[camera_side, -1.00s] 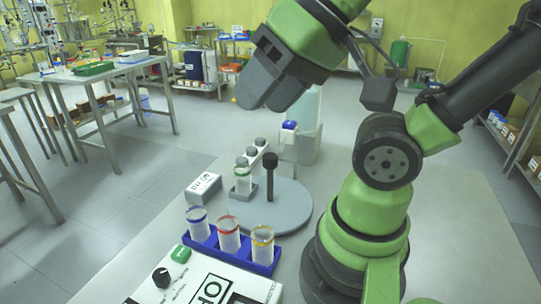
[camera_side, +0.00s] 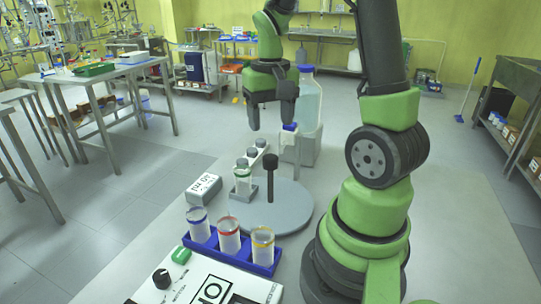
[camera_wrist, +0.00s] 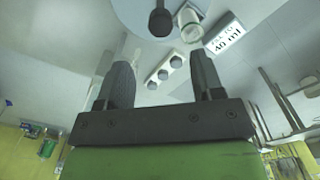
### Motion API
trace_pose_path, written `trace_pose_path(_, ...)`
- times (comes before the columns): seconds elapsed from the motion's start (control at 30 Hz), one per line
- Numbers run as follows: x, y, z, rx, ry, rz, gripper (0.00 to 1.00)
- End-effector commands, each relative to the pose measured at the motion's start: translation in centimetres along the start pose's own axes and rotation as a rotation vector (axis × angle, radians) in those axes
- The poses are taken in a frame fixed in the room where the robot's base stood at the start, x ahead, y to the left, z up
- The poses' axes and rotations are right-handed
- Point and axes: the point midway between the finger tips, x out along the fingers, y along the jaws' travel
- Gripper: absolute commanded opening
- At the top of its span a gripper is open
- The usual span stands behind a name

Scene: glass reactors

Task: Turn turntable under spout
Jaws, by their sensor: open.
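The round grey turntable (camera_side: 292,213) lies flat on the bench. A dark upright post with a black knob (camera_side: 270,162) stands on it. A green-ringed vial (camera_side: 243,182) sits at its left edge. The spout stand with a blue top (camera_side: 290,142) is behind the turntable, beside a large blue-capped bottle (camera_side: 309,97). My gripper (camera_side: 270,128) hangs in the air above and behind the turntable, fingers down, open and empty. In the wrist view the knob (camera_wrist: 160,22) and turntable (camera_wrist: 132,14) are beyond my fingertips (camera_wrist: 160,75), with the vial (camera_wrist: 190,24) beside the knob.
A blue rack (camera_side: 233,253) with three ringed vials stands in front of the turntable. A control box (camera_side: 190,285) is at front left. A "Fill to 40 ml" sign block (camera_side: 204,189) and a white block with grey-capped vials (camera_side: 257,152) flank the turntable.

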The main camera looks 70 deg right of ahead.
Motion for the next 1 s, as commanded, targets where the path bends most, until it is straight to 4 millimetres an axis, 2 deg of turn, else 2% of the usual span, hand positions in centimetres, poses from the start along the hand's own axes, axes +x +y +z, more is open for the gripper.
trace_pose_path(0.3, 5.5, -0.1, 0.2, -0.001, -0.007, -0.001, 0.61)
trace_pose_path(0.5, 8.1, -0.1, 0.1, -0.001, -0.003, -0.002, 0.61)
trace_pose_path(0.67, 8.9, -0.1, 0.1, -0.001, -0.001, -0.004, 0.61)
trace_pose_path(0.9, 9.0, -0.1, 0.1, -0.001, 0.002, -0.004, 0.61)
trace_pose_path(0.93, 9.0, -0.1, 0.1, -0.001, 0.002, -0.004, 0.59)
trace_pose_path(1.0, 9.0, -0.1, 0.1, -0.001, 0.002, -0.004, 0.43)
